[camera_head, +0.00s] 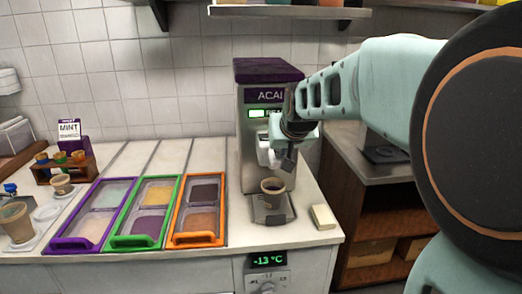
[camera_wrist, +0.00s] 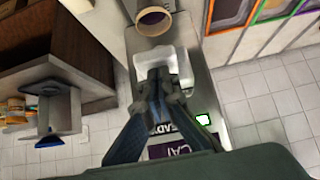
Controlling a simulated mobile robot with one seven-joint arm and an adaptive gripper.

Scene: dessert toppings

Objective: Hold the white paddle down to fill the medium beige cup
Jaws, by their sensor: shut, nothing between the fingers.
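The acai machine (camera_head: 250,125) stands at the back centre, with a lit green display. Its white paddle (camera_head: 264,152) is on the front below the head; in the wrist view the white part (camera_wrist: 185,68) lies right at my fingertips. My gripper (camera_head: 289,160) is shut and empty, pointing down at the paddle's right side. Its fingertips (camera_wrist: 160,74) overlap the white part, but I cannot tell whether they press on it. The beige cup (camera_head: 272,187) stands upright under the spout on the drip tray (camera_head: 284,214).
Purple (camera_head: 66,243), green (camera_head: 117,242) and orange (camera_head: 190,239) framed topping bins lie left of the machine. Other cups (camera_head: 16,222) stand far left. A small pale block (camera_head: 323,217) lies right of the drip tray. A wooden shelf unit (camera_head: 375,230) is at the right.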

